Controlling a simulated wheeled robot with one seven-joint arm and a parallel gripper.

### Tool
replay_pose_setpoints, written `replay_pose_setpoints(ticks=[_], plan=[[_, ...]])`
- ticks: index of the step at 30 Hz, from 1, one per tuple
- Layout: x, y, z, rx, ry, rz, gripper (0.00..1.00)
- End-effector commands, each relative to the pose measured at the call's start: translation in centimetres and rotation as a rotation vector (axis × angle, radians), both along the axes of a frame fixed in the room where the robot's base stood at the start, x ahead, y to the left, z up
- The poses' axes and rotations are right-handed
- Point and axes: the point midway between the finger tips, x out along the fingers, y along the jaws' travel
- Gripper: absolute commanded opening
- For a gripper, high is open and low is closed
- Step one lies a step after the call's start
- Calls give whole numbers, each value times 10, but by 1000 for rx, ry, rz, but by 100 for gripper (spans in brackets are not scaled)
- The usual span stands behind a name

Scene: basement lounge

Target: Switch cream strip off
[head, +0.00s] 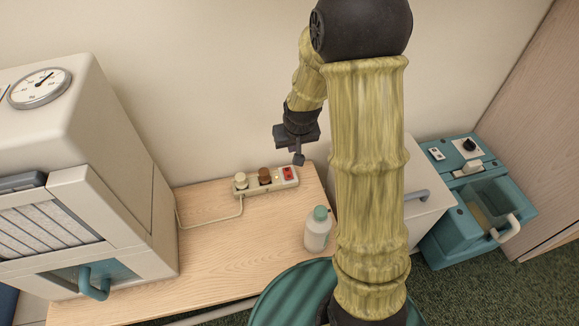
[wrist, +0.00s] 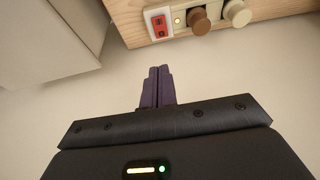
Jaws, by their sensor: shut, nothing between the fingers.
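The cream power strip (head: 266,182) lies along the back of the wooden table, by the wall. It carries a cream plug (head: 240,181), a brown plug (head: 264,176), a lit amber light (head: 276,178) and a red rocker switch (head: 288,173) at its right end. In the wrist view the strip (wrist: 181,34) is at the top, with the red switch (wrist: 158,25) at its left end and the light glowing. My gripper (head: 299,160) is shut and empty, above and apart from the strip near the switch end. Its closed fingers (wrist: 158,70) point toward the strip.
A white bottle (head: 317,232) with a green cap stands on the table (head: 215,255) at the front right. A large cream machine (head: 110,170) with a dial stands at left. A teal unit (head: 475,205) stands at right. A cord runs left from the strip.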

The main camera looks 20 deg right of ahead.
Motion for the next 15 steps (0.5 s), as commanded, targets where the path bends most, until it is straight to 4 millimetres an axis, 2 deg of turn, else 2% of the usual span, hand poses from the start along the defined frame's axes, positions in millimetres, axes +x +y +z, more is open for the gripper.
replay_pose_setpoints(ticks=[4,8,15], plan=[[0,0,-3,0,1,0,0],[4,0,-15,0,2,0,0],[16,0,-53,0,3,0,0]])
